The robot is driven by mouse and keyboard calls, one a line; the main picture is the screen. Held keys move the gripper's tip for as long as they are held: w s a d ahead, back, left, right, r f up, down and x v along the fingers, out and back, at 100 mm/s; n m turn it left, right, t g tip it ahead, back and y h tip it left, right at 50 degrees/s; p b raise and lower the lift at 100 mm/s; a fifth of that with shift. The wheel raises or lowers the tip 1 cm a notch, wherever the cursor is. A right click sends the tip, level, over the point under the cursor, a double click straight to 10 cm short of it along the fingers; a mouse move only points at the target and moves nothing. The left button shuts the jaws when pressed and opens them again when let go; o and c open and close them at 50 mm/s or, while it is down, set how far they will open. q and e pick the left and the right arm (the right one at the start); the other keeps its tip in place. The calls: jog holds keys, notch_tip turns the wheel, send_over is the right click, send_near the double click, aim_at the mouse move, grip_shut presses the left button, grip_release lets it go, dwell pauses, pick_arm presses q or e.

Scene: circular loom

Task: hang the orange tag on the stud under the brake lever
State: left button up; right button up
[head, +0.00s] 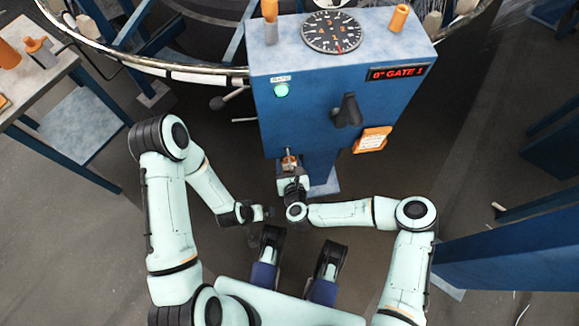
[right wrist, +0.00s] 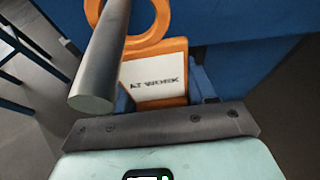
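The orange tag (right wrist: 174,58) fills the middle of the right wrist view, with a ring at its top and a white label reading "AT WORK". In the head view it is a small orange patch (head: 289,162) at the tip of my right gripper (head: 290,172), which appears shut on it. A thick grey round bar (right wrist: 103,55) crosses in front of the ring's left side. I cannot tell whether it is the brake lever or the stud, nor whether it passes through the ring. My left gripper (head: 268,212) is low, left of my right wrist; its opening is unclear.
The blue console (head: 310,110) stands ahead, with a dial (head: 331,32), green light (head: 281,90), black handle (head: 347,111) and orange-framed card (head: 371,139). The loom ring (head: 170,70) curves behind. A table (head: 35,80) stands left; a blue beam (head: 510,250) lies right.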

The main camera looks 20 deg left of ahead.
jog(key=shift+c, duration=0.7)
jog(key=shift+s+d+r, duration=0.1)
jog(key=shift+s, duration=0.15)
jog(key=shift+s+d+r+p, duration=0.2)
jog(key=shift+s+p, duration=0.1)
jog(key=shift+p, duration=0.15)
jog(key=s, duration=0.1)
jog(key=s+d+p, duration=0.1)
jog(key=s, duration=0.1)
jog(key=s+d+p, duration=0.1)
jog(key=shift+s+r, duration=0.25)
